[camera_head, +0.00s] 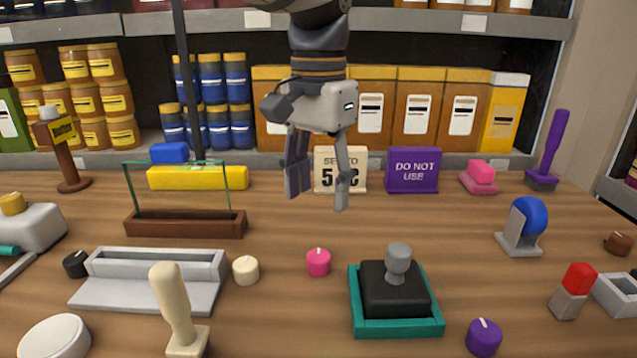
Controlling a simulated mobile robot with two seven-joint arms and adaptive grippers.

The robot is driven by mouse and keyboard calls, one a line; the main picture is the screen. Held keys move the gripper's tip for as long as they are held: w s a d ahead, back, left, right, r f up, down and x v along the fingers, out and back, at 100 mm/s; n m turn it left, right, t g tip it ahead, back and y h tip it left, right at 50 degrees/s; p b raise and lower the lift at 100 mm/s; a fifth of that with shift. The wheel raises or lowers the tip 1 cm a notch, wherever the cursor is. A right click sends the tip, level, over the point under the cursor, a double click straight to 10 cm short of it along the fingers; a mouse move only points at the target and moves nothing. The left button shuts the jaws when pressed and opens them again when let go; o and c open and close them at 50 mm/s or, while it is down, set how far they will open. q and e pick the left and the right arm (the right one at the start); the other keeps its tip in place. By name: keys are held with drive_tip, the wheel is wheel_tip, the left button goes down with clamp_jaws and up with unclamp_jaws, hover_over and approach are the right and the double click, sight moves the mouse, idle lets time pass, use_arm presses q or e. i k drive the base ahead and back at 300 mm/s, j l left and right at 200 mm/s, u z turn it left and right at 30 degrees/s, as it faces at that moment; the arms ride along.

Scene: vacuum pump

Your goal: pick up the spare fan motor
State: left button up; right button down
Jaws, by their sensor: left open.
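My left gripper (319,193) hangs from the top centre, fingers pointing down, open and empty above the table. It is in front of a cream sign (325,176). I cannot pick out a fan motor with certainty. A black block with a grey knob (397,283) sits in a teal tray (438,327) at the front, right of centre, below and to the right of the gripper. A blue round thing on a grey stand (528,219) is at the right. My right gripper is not in view.
A brown tray with a green frame (186,224) is left. A purple sign (413,171) stands at the back. The wood (410,220) right of centre is clear.

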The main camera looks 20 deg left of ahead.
sight(395, 287)
drive_tip(key=k, duration=1)
